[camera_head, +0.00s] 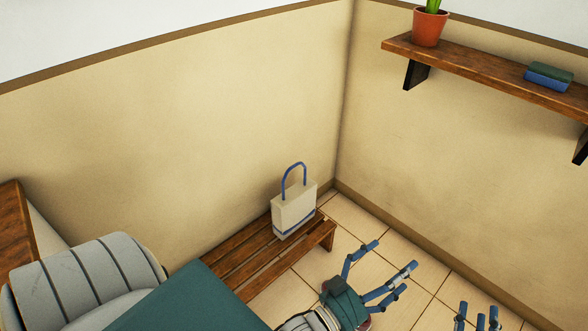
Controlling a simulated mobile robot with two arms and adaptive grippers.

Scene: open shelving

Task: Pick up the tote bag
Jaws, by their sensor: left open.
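The tote bag (294,211) is cream with a dark blue band near its bottom and a blue loop handle that stands up. It sits upright near the far end of a slatted wooden bench (250,258). My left gripper (389,257) is open and empty, in front of the bench and to the right of the bag, apart from it. My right gripper (477,312) shows only its blue fingers at the bottom edge. The rest of it is out of frame, and I cannot tell how far it is open.
A wooden wall shelf (470,70) at upper right holds a potted plant (429,27) and a green and blue block-like item (548,76). Brown wood (14,232) stands at the left edge. The tiled floor (335,217) right of the bench is clear. Walls meet behind the bag.

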